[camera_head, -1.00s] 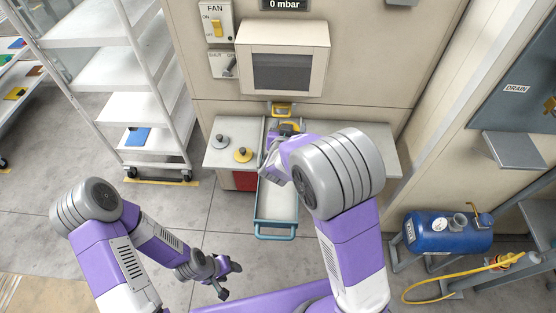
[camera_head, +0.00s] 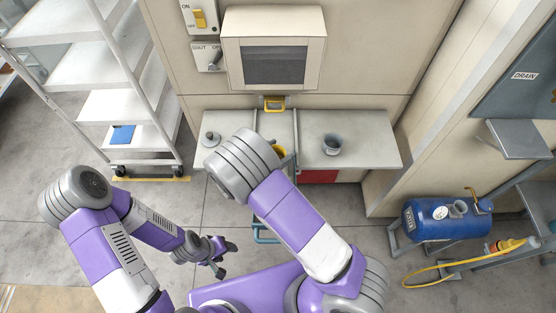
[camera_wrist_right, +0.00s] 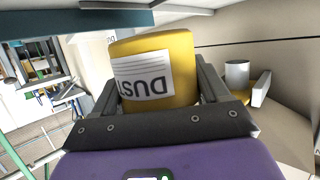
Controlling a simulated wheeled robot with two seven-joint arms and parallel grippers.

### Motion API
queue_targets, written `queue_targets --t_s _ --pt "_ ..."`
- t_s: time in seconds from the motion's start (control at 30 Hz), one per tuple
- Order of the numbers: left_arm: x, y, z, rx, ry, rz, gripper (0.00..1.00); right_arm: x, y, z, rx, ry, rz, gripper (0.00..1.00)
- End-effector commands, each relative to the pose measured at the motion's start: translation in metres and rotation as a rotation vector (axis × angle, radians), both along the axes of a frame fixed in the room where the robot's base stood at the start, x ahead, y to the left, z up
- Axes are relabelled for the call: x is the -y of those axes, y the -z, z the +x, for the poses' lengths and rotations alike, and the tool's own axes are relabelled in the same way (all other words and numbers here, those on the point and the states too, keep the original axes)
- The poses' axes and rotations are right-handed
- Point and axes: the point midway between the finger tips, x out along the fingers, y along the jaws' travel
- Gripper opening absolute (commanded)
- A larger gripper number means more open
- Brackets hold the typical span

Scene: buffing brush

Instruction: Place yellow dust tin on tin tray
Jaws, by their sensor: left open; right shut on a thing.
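The yellow dust tin (camera_wrist_right: 155,70) fills the middle of the right wrist view, its white label reading DUST upside down. My right gripper (camera_wrist_right: 157,88) is shut on it, with a dark finger on each side. In the head view only a yellow piece of the tin (camera_head: 279,149) shows beside my right forearm, over the tray area. A long pale tray (camera_head: 272,125) with a blue handle lies between two counters; my right arm hides much of it, and I cannot tell whether the tin touches it. My left gripper (camera_head: 226,259) is open and empty, low over the floor.
A grey cup (camera_head: 332,145) stands on the right counter (camera_head: 372,140). A grey knobbed lid (camera_head: 210,139) lies on the left counter. A boxy cabinet window (camera_head: 275,60) overhangs behind. A shelf rack (camera_head: 110,70) stands left; a blue tank (camera_head: 446,219) stands right.

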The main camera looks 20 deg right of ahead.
Motion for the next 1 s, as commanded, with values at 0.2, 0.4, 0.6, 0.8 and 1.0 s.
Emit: queue_targets --t_s 0.2,0.4,0.6,0.8,1.0 --pt "0.0 0.011 0.0 0.0 0.0 0.0 0.53 0.0 0.025 0.0 -0.001 -0.001 -0.002 0.4" --pt "0.0 0.015 0.0 0.0 0.0 0.0 0.53 0.0 0.038 0.0 0.002 -0.001 0.0 0.4" --pt "0.0 0.015 0.0 0.0 0.0 0.0 0.53 0.0 0.038 0.0 0.001 -0.001 0.001 0.4" --pt "0.0 0.016 0.0 0.001 0.0 0.0 0.53 0.0 0.041 0.0 0.0 -0.001 0.001 0.88" --pt "0.0 0.016 0.0 0.001 0.0 0.0 0.53 0.001 0.041 0.0 -0.001 0.001 -0.002 1.0"
